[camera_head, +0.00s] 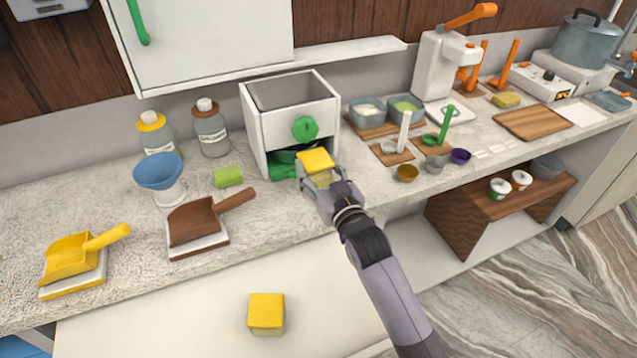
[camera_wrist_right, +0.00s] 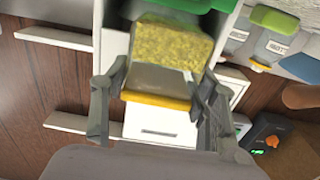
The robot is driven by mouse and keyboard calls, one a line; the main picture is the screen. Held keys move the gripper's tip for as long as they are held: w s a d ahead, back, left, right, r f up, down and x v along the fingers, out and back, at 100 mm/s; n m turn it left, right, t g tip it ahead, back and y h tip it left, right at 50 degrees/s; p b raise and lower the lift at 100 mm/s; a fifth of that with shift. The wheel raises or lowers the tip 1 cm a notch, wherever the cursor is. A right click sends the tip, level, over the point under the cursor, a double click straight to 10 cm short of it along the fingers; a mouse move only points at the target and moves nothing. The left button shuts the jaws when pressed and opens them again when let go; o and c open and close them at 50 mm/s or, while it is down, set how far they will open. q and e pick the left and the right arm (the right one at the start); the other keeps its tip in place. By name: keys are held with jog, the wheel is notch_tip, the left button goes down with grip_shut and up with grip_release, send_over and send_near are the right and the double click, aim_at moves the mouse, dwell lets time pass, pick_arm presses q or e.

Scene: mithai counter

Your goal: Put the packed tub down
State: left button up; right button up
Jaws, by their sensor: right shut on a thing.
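My right gripper (camera_head: 319,179) is shut on a small clear tub with a yellow lid (camera_head: 316,160). It holds this tub upright at the counter's front edge, just in front of the white dispenser box; I cannot tell whether the tub touches the counter. In the right wrist view the tub (camera_wrist_right: 165,78) sits between the two grey fingers (camera_wrist_right: 160,92), with grainy yellow showing at its far end and a yellow band nearer. A second yellow-lidded tub (camera_head: 266,310) stands on the lower white surface (camera_head: 170,325). My left gripper is not in view.
The white dispenser (camera_head: 290,115) with a green knob stands close behind the held tub. A brown scoop (camera_head: 195,222), a blue funnel (camera_head: 158,172) and a green block (camera_head: 228,176) are to the left. Small cups (camera_head: 407,172) lie to the right. The lower white surface has free room.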

aim_at(321, 188)
jog(key=shift+f, duration=2.25)
jog(key=o, duration=1.3)
jog(key=shift+f, duration=0.1)
jog(key=shift+s, duration=0.1)
jog(key=b+v, duration=0.1)
jog(key=v, duration=1.1)
